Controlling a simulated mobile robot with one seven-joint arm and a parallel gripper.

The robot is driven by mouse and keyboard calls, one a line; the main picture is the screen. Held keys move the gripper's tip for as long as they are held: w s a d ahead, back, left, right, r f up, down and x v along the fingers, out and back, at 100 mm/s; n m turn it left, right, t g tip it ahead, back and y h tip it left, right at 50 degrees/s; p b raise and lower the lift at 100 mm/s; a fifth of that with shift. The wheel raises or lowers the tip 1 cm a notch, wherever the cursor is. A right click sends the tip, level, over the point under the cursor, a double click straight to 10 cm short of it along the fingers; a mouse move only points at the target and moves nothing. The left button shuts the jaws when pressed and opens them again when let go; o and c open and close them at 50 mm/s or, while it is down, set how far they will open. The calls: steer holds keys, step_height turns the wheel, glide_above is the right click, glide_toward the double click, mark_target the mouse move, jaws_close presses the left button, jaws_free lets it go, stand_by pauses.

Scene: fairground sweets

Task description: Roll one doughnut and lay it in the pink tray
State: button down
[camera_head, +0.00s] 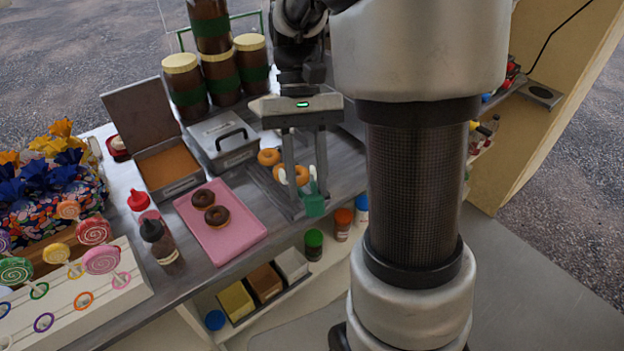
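The pink tray (240,244) lies on the counter with two chocolate-brown doughnuts, one at the back (203,198) and one in front (217,216).
A teal object (314,206) shows at the right fingertip. A closed steel box (223,140) stands behind the rack. Lollipops and jars fill the left and back.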

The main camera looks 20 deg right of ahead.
steer(key=w+a+m+y+p, duration=0.15)
steer(key=w+a+p, duration=0.45)
steer(key=w+a, duration=0.85)
steer(key=w+a+m+p, duration=0.2)
steer(key=w+a+p, duration=0.65)
steer(key=a, duration=1.05)
step_height(320, 180, down, 6)
steer(key=w+b, duration=0.2)
steer(key=b, duration=0.1)
steer(key=shift+t+b, duration=0.3)
steer(key=shift+b, duration=0.1)
steer(key=shift+a, duration=0.1)
steer(key=c, duration=1.9)
jaws_free()
steer(key=shift+o, duration=0.3)
steer(key=shift+r, duration=0.1)
step_height(320, 180, up, 7)
steer(key=p, duration=0.5)
steer(key=shift+p, duration=0.3)
